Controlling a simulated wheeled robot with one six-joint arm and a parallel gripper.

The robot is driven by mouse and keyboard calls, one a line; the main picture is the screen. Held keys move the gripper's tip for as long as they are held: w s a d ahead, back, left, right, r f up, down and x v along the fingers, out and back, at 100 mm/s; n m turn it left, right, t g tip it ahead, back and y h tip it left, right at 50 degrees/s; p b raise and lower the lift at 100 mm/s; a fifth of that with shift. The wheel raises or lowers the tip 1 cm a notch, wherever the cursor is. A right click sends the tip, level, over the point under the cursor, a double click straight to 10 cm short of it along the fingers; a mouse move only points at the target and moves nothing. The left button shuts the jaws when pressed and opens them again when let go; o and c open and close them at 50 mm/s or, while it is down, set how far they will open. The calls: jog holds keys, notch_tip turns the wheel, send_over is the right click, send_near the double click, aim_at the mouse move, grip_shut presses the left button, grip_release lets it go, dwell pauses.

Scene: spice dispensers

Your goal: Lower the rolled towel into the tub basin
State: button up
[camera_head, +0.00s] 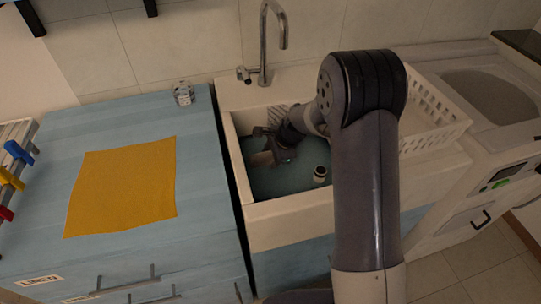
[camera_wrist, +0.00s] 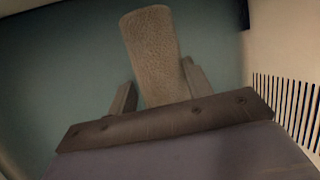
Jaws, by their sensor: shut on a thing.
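The rolled towel (camera_wrist: 150,50) is a brownish, textured roll between the fingers of my gripper (camera_wrist: 158,92) in the wrist view. My gripper is shut on it. In the head view my gripper (camera_head: 268,150) reaches down inside the tub basin (camera_head: 240,178), and the towel (camera_head: 262,159) shows as a small pale-brown shape at the left of the basin. The basin has cream walls and a blue-green floor. I cannot tell whether the towel touches the floor. My arm hides part of the basin's right side.
A small dark-topped jar (camera_head: 320,174) stands in the basin, right of my gripper. A faucet (camera_head: 264,45) rises behind. A white slotted basket (camera_head: 432,112) is at the right. A yellow cloth (camera_head: 122,187) and a small glass (camera_head: 183,94) are on the blue counter (camera_head: 200,150).

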jog(key=shift+f, duration=0.15)
jog(key=o, duration=1.1)
jog(key=v, duration=1)
jog(key=shift+s+d+r, duration=0.1)
jog(key=shift+d+r, duration=0.05)
jog(key=shift+r, duration=0.25)
jog(key=x, duration=1.1)
jog(key=shift+f, duration=0.15)
notch_tip(320, 180, up, 4)
jog(key=p, duration=0.3)
jog(key=shift+r+p, duration=0.45)
jog(key=shift+r, duration=0.3)
